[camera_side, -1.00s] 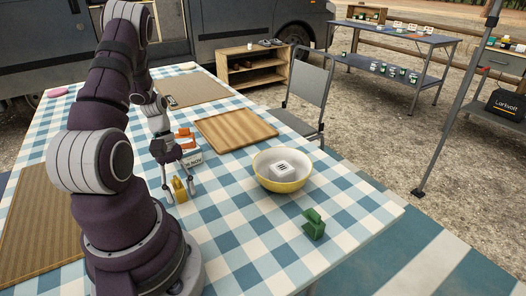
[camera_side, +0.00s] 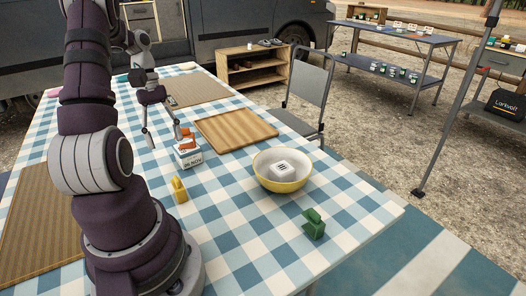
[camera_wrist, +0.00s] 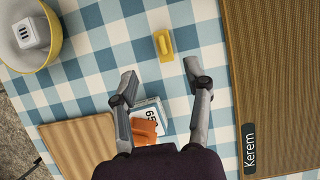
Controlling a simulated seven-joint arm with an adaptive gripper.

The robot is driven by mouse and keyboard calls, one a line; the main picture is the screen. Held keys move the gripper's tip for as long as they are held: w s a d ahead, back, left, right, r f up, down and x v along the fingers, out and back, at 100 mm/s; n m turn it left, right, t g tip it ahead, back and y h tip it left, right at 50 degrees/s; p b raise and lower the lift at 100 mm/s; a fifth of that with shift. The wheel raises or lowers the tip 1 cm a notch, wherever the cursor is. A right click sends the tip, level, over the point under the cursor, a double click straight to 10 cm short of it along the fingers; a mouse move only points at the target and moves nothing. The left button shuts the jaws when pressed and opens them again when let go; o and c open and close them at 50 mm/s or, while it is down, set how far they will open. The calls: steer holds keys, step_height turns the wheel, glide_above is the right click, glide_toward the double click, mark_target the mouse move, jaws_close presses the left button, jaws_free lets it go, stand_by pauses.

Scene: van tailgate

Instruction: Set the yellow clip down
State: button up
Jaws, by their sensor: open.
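My gripper (camera_side: 164,139) is open and empty, raised above the table behind the clip. In the wrist view my gripper (camera_wrist: 161,79) shows its two fingers spread wide with nothing between the tips.
A white block (camera_side: 188,158) carries an orange clip (camera_side: 187,138) close to my gripper. A wooden board (camera_side: 236,128), a yellow bowl (camera_side: 265,178) with a white cube inside, and a green clip (camera_side: 314,225) stand to the right. A brown mat (camera_wrist: 275,80) is labelled "Kerem".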

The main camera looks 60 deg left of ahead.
steer(key=w+d+r+m+t+y, duration=0.1)
steer(key=w+d+r+m+y, duration=0.1)
steer(key=w+d+r+m, duration=0.5)
steer(key=d+r+m+t+y, duration=0.1)
steer(key=d+m+t, duration=0.3)
steer(key=d+m, duration=0.7)
steer(key=shift+s+d+r+t+y, duration=0.35)
steer(key=shift+d+y, duration=0.35)
steer(key=shift+d, duration=0.45)
